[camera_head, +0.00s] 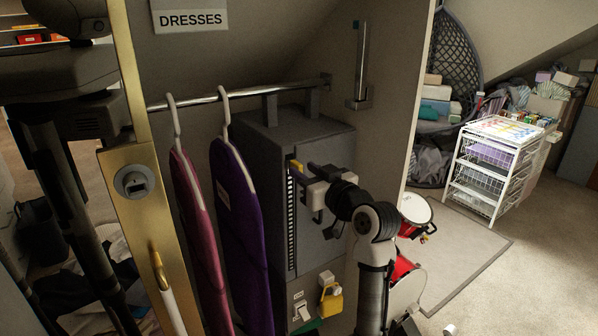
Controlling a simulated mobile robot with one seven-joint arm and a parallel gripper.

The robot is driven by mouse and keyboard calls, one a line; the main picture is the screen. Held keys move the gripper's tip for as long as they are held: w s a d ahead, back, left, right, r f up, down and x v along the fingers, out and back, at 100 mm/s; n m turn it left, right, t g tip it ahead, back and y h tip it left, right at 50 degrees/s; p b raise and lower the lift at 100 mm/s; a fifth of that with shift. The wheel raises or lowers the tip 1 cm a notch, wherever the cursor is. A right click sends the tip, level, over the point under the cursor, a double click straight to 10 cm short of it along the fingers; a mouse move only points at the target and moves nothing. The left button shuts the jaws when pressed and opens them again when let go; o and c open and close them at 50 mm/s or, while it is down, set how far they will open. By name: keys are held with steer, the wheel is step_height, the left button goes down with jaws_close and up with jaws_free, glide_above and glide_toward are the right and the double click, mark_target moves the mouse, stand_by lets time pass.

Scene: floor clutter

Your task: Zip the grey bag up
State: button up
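The grey bag (263,170) hangs upright by two straps from a metal rail. A line of pale zipper teeth (291,225) runs down the left part of its front face, below a small yellow piece. My gripper (302,173) is in front of the bag's upper front, at the top of the visible teeth, close to the yellow piece. Whether the yellow piece is a zipper pull or part of a fingertip is unclear. The fingers are small and dark, and I cannot tell whether they are shut. My wrist and arm hide the bag's right front.
A purple garment (236,225) and a pink garment (196,235) hang left of the bag. A yellow padlock (331,302) is below it. A gold door edge (147,215) stands at left. Red drums (411,218), a mat and a white wire cart (490,170) are at right.

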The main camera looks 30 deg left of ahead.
steer(key=b+v, duration=0.2)
steer(key=v, duration=0.8)
